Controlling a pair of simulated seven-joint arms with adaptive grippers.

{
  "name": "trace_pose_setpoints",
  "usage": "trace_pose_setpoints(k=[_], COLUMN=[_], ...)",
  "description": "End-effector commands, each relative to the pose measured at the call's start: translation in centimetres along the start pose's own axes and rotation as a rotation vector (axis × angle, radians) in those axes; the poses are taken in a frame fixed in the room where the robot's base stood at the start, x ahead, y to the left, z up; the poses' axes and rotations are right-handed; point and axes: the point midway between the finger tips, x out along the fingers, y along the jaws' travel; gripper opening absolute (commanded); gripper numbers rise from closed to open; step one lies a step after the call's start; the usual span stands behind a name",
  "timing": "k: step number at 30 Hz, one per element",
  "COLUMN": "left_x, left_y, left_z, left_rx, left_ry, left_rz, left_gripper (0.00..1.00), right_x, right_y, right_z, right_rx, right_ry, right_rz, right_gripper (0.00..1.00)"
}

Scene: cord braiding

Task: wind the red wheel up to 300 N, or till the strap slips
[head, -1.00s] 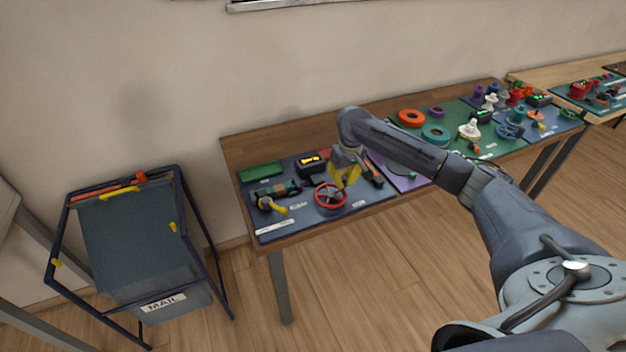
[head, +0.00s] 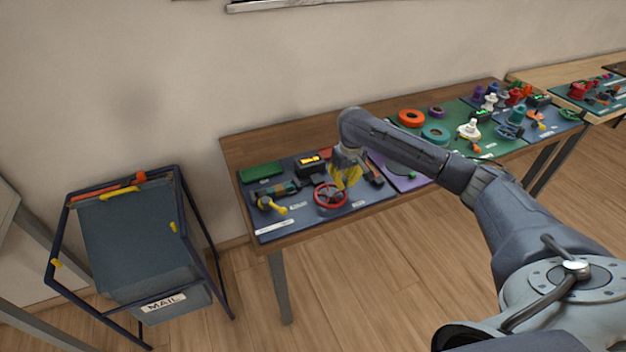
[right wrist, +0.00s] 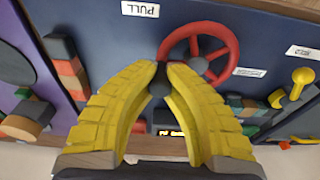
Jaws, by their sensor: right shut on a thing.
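My right gripper (head: 342,186) is at the wheel's right side. In the right wrist view its yellow fingers (right wrist: 163,70) close on a dark knob (right wrist: 158,85) at the wheel's rim. A black display box (head: 311,160) with lit orange digits stands behind the wheel. The digits are too small to read. I cannot make out the strap for certain. My left gripper is out of view.
A yellow-knobbed lever (head: 272,206) stands left of the wheel, and a green block (head: 262,170) lies behind it. Purple and green boards with rings and spools continue to the right. A mail bin (head: 150,250) stands left of the table.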

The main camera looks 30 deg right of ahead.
Motion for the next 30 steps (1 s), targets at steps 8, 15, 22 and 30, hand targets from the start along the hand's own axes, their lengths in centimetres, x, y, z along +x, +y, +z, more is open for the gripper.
trace_pose_setpoints(k=[8,15,22,30], left_x=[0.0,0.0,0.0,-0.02], left_y=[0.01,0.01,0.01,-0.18], left_z=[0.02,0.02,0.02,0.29], left_rx=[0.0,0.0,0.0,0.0], left_ry=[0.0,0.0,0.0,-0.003], left_rz=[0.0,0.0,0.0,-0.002], left_gripper=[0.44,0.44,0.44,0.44], right_x=[-0.03,-0.04,-0.03,-0.19], right_y=[0.14,0.14,0.07,0.04], right_z=[-0.05,-0.05,-0.04,-0.05], right_rx=[0.001,0.001,0.001,0.0], right_ry=[0.001,0.001,0.001,0.001], right_rz=[0.003,0.003,0.001,0.001], right_gripper=[0.0,0.11,0.34,0.34])
